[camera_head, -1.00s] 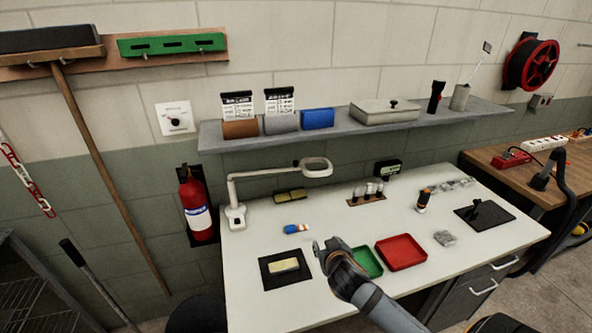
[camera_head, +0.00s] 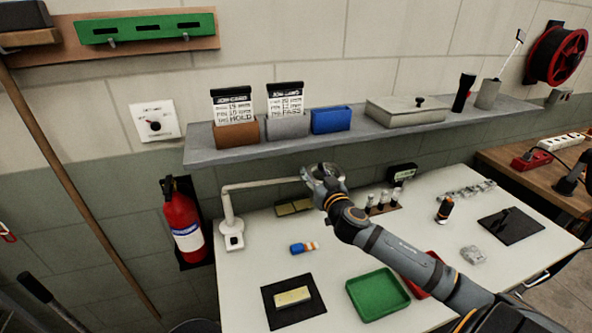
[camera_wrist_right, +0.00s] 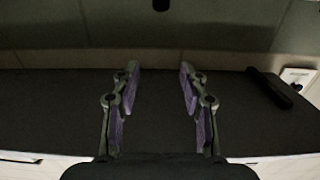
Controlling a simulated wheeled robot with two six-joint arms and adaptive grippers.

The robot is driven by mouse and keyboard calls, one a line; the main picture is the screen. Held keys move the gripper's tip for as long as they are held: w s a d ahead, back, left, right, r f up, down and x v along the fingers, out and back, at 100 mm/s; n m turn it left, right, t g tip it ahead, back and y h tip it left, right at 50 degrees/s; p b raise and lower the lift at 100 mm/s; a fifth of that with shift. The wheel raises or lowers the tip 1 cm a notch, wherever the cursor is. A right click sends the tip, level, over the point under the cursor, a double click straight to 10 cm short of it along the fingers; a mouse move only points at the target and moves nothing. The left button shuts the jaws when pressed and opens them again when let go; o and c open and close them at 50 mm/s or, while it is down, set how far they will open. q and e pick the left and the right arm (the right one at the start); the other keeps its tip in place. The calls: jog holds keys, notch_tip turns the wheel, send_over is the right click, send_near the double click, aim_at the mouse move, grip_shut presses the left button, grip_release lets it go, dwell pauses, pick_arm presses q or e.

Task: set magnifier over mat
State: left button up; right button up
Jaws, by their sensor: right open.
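The white magnifier (camera_head: 262,185) stands at the table's left back, its jointed arm reaching right. My right gripper (camera_head: 318,174) is at the magnifier's head end and covers most of it. In the right wrist view the right gripper (camera_wrist_right: 159,78) is open, with nothing between its purple-padded fingers; I cannot tell contact with the magnifier. A black mat (camera_head: 274,316) lies at the table's front left with a yellow block (camera_head: 293,296) on it. The magnifier's head is not over this mat. My left gripper is not in view.
A shelf (camera_head: 300,141) with card holders and a grey case runs above the table. A green tray (camera_head: 377,294), a red tray (camera_head: 436,262) partly behind my arm, and a blue-orange item (camera_head: 304,248) lie on the table. Another black mat (camera_head: 524,232) is at right.

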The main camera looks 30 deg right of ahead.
aim_at(286, 181)
notch_tip(286, 181, down, 6)
jog(key=b, duration=0.5)
jog(key=p+x, duration=0.1)
jog(key=x, duration=0.3)
jog(key=p+x, duration=0.1)
jog(key=x, duration=0.4)
jog(key=shift+r, duration=0.25)
jog(key=shift+w+d+f+p, duration=0.15)
jog(key=shift+w+p, duration=0.15)
jog(key=shift+w, duration=0.25)
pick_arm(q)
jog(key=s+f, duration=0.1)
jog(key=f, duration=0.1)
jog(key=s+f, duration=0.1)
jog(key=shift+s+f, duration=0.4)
pick_arm(e)
grip_shut()
